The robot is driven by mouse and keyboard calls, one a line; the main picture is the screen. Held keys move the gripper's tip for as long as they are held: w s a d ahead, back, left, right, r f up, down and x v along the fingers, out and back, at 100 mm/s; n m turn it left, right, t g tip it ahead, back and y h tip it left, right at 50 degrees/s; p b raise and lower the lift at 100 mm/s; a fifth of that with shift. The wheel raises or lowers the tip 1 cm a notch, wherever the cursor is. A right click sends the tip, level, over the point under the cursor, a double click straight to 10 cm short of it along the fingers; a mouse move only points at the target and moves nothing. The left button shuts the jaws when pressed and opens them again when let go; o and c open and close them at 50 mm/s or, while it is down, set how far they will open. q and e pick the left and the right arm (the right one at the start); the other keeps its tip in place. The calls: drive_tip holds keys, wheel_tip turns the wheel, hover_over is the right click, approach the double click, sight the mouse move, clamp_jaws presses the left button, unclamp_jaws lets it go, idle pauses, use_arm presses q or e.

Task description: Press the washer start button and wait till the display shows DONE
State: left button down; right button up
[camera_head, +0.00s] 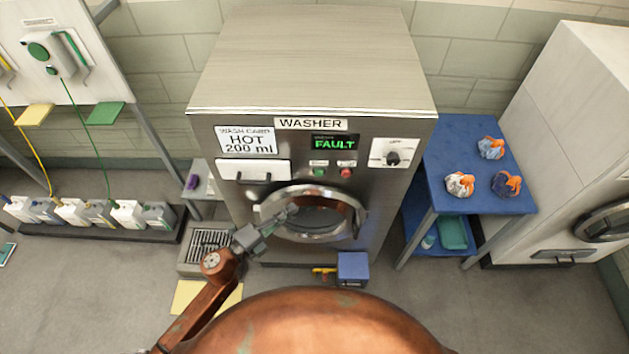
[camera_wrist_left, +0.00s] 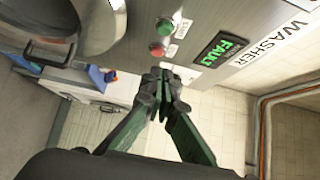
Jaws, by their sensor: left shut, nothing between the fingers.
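The washer (camera_head: 300,70) stands in the middle of the head view. Its display (camera_head: 335,144) reads FAULT in green; it also shows in the left wrist view (camera_wrist_left: 220,48). Below the display are a green button (camera_head: 319,172) and a red button (camera_head: 346,172), with small labels I cannot read. The wrist view also shows the green button (camera_wrist_left: 163,27) and the red button (camera_wrist_left: 157,48). My left gripper (camera_head: 289,212) is shut and empty, in front of the round door. Its fingertips (camera_wrist_left: 165,75) appear apart from both buttons. My right gripper is not in view.
The door (camera_head: 312,212) is closed. A card (camera_head: 246,140) reads WASH CARD HOT 200 ml, above a drawer (camera_head: 253,170). A dial (camera_head: 392,157) is at the right. A blue table (camera_head: 475,145) with several bundles stands right; a blue box (camera_head: 353,267) sits low in front.

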sight(322, 174)
use_arm(q)
drive_tip(key=w+a+p+x, duration=0.2)
drive_tip(key=x, duration=1.1)
drive_tip(key=shift+a+f, duration=0.1)
drive_tip(key=shift+a, duration=0.05)
